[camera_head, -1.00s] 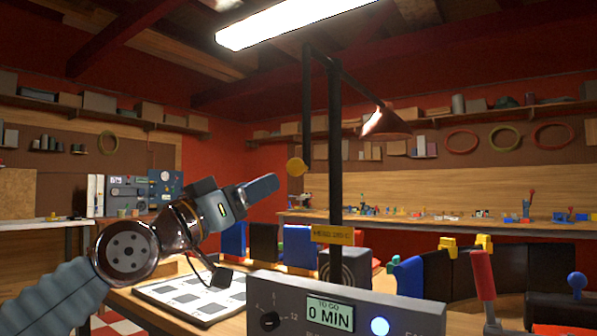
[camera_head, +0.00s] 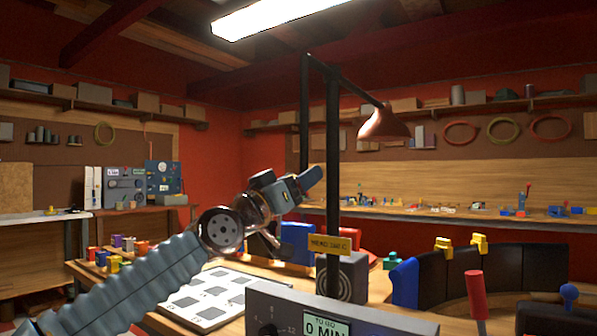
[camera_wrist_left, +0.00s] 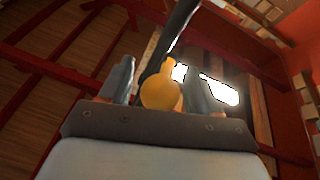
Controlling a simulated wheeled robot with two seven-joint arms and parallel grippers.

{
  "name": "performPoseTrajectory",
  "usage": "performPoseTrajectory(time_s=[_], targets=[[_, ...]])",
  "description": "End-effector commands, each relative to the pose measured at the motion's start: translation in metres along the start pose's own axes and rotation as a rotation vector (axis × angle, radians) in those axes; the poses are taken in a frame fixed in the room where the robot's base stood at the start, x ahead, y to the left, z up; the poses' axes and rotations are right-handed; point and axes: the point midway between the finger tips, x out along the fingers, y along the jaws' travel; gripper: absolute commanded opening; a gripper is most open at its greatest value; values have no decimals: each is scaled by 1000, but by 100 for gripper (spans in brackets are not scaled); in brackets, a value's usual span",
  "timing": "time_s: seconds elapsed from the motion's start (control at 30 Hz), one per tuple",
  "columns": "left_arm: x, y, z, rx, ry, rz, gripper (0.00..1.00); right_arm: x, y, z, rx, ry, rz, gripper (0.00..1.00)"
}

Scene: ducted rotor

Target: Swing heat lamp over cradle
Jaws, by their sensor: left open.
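The heat lamp has a copper-coloured shade (camera_head: 383,124) on a dark boom, carried by black posts (camera_head: 333,160) in the middle of the head view. My left gripper (camera_head: 308,180) is raised just left of the front post. In the left wrist view its two fingers (camera_wrist_left: 160,85) stand apart on either side of a round yellow knob (camera_wrist_left: 160,93), with a dark bar rising behind it. I cannot tell whether they touch the knob. Curved blue and black segments (camera_head: 435,279) with yellow clips stand at the right, probably at the cradle. My right gripper is out of view.
A control box (camera_head: 290,315) with a "TO GO 0 MIN" display stands in front. A white board with grey squares (camera_head: 210,298) lies on the table. A red-handled lever (camera_head: 476,295) is at the right.

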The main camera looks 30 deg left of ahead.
Motion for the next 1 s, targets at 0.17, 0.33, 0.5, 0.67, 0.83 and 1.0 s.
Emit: performPoseTrajectory(time_s=[0.17, 0.33, 0.5, 0.67, 0.83, 1.0], targets=[[2, 0, 0, 1, 0, 0, 62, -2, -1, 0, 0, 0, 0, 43], [2, 0, 0, 1, 0, 0, 62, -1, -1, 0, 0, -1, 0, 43], [2, 0, 0, 1, -1, 0, 38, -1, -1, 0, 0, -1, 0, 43], [2, 0, 0, 1, -1, 0, 13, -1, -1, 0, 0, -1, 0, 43], [2, 0, 0, 0, -1, 0, 0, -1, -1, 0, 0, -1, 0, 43], [0, -1, 0, 0, -1, 0, 0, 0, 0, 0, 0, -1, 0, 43]])
